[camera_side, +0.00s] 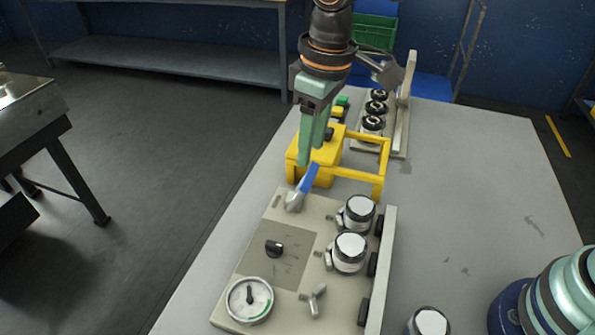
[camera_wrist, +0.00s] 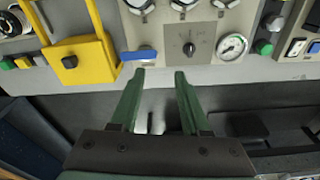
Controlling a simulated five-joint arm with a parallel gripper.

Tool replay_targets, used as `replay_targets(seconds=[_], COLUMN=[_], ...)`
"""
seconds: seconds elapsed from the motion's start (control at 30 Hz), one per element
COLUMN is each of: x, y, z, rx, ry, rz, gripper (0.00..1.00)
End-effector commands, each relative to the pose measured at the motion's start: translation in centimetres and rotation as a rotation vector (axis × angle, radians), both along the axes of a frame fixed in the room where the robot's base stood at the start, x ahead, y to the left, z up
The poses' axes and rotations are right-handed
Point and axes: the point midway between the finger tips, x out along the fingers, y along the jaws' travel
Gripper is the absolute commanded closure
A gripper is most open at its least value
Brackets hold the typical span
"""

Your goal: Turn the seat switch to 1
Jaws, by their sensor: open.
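A black rotary switch knob (camera_side: 273,247) sits on a darker grey plate in the middle of the beige panel (camera_side: 312,208); it also shows in the wrist view (camera_wrist: 190,48), with small marks around it too small to read. I cannot tell for certain that it is the seat switch. My gripper (camera_side: 312,152) is open and empty, fingers pointing down, above the panel's far end near the blue-handled lever (camera_side: 306,181). In the wrist view my gripper's fingertips (camera_wrist: 160,73) are apart, just below the panel's edge, with the knob up and to the right.
A yellow box with a guard frame (camera_side: 372,170) and a black knob stands close by the gripper. The panel carries a round gauge (camera_side: 249,300), white-topped cylinders (camera_side: 350,247) and a small metal handle (camera_side: 316,299). Another panel with black round parts (camera_side: 372,123) stands behind. The table's right side is mostly clear.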

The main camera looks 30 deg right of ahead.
Motion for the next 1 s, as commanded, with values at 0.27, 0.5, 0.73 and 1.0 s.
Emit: replay_targets(seconds=[0.27, 0.5, 0.73, 1.0], x=[-1.5, -1.9, -1.9, -1.9], y=[7.2, 8.2, 8.1, 8.1], z=[-4.6, -6.1, -10.0, -14.8], rx=[-0.059, -0.070, -0.071, -0.070], ry=[0.076, 0.089, 0.091, 0.090], rz=[0.154, 0.175, 0.174, 0.173], gripper=[0.54, 0.54, 0.54, 0.54])
